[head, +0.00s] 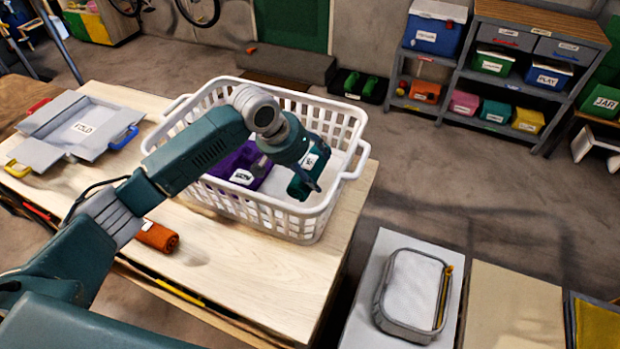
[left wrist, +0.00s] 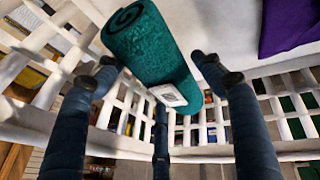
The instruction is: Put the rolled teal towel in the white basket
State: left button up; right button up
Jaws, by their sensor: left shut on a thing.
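The rolled teal towel (head: 299,188) is inside the white basket (head: 330,113), toward its right end. It carries a white label. My left gripper (head: 312,178) reaches down into the basket from above and is shut on the towel. In the left wrist view the towel (left wrist: 145,42) shows its spiral end, with gripper fingers on both sides of it and the basket's slatted wall (left wrist: 40,88) behind. Whether the towel touches the basket floor is hard to tell. My right gripper is not in view.
A purple folded cloth (head: 236,160) lies in the basket, left of the towel. An orange rolled towel (head: 157,236) and a grey folding board (head: 75,128) are on the wooden table (head: 260,285). A mesh-topped grey container (head: 412,290) stands at the lower right.

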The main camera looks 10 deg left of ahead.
pick_arm(q)
jog(key=shift+f, duration=0.7)
notch_tip(320, 180, down, 4)
jog(key=shift+r+p, duration=0.25)
jog(key=shift+p, duration=0.15)
jog(key=shift+f, duration=0.3)
jog(key=o, duration=1.3)
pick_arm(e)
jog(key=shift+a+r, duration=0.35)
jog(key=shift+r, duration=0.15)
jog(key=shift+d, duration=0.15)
